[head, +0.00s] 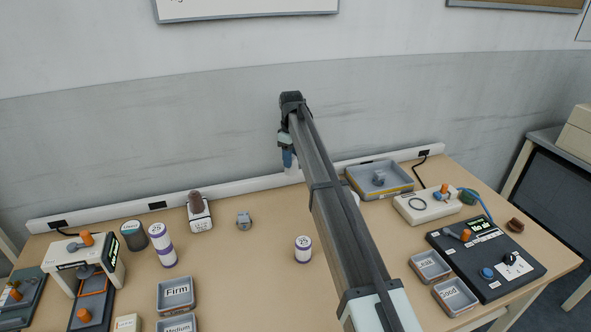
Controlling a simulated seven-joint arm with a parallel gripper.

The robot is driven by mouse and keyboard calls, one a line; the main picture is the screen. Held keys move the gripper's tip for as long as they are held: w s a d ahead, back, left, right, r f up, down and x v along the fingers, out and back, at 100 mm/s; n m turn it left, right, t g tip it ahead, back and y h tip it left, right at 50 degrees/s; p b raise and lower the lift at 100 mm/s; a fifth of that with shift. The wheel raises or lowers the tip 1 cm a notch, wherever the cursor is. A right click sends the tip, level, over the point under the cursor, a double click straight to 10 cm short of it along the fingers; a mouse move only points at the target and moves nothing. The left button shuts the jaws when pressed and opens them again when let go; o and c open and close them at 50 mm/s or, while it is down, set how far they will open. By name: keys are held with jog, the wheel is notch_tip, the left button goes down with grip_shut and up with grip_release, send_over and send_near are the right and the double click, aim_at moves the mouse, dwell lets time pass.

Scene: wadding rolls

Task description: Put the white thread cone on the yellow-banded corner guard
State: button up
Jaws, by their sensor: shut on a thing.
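My gripper (289,160) is at the back middle of the table, near the wall strip, and points down. It is shut on a small white thing (292,173), which looks like the white thread cone. The arm hides part of the grip, and the cone's lower end is hard to make out against the white strip.
A white roll with a purple band (303,250) stands mid-table. Two stacked rolls (162,245), a dark-topped block (199,212) and a grey piece (244,221) are to the left. A white device (428,206) and black panel (487,258) are right. Labelled trays (176,292) line the front.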

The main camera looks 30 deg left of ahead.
jog(key=w+d+r+m, duration=0.2)
jog(key=w+d, duration=0.5)
jog(key=d, duration=0.6)
jog(key=shift+a+f, duration=0.15)
jog(key=shift+f, duration=5.05)
jog(key=o, duration=1.1)
jog(key=shift+f, duration=0.15)
notch_tip(320, 180, up, 12)
jog(key=shift+r, duration=0.15)
